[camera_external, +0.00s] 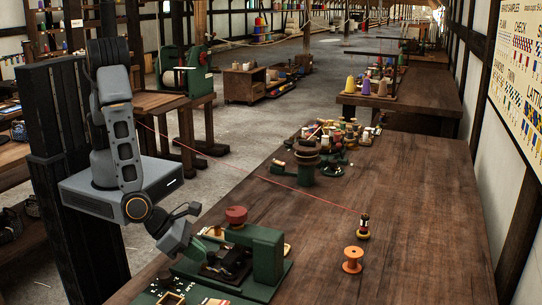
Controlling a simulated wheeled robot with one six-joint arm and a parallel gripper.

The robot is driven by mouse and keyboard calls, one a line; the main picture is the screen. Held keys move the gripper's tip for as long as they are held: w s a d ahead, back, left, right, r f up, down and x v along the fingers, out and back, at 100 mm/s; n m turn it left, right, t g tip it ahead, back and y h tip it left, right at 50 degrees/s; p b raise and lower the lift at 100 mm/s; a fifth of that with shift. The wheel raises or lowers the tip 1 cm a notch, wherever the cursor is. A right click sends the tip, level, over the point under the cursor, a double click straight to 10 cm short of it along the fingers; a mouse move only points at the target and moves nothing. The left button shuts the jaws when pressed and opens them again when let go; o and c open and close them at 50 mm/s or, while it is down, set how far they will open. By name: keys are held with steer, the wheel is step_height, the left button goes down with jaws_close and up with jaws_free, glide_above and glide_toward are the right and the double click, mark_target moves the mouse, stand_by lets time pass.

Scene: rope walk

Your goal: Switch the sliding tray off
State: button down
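A dark green machine (268,252) stands on the near part of the wooden bench, with a red round knob (236,215) on top and a dark mechanism (228,264) in its middle. I cannot tell which part of it is the sliding tray, or its on or off position. My gripper (204,250) is at the left side of this machine, low over its base and close to the dark mechanism. Its fingers are small and partly hidden against the machine, so I cannot tell whether they touch it or are open or shut.
An orange spool (352,260) and a small dark bobbin (363,227) stand on the bench (420,220) right of the machine. A red thread (260,179) runs across to the bobbin. Several spools and a green winder (305,165) are farther back. The bench's right side is clear.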

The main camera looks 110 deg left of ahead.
steer(key=shift+s+d, duration=0.1)
steer(key=shift+s, duration=0.05)
steer(key=s, duration=0.1)
steer(key=s+d, duration=0.1)
steer(key=s+d+r, duration=0.1)
steer(key=s, duration=0.1)
steer(key=v, duration=0.8)
steer(key=shift+s+r, duration=0.25)
steer(key=shift+d, duration=0.15)
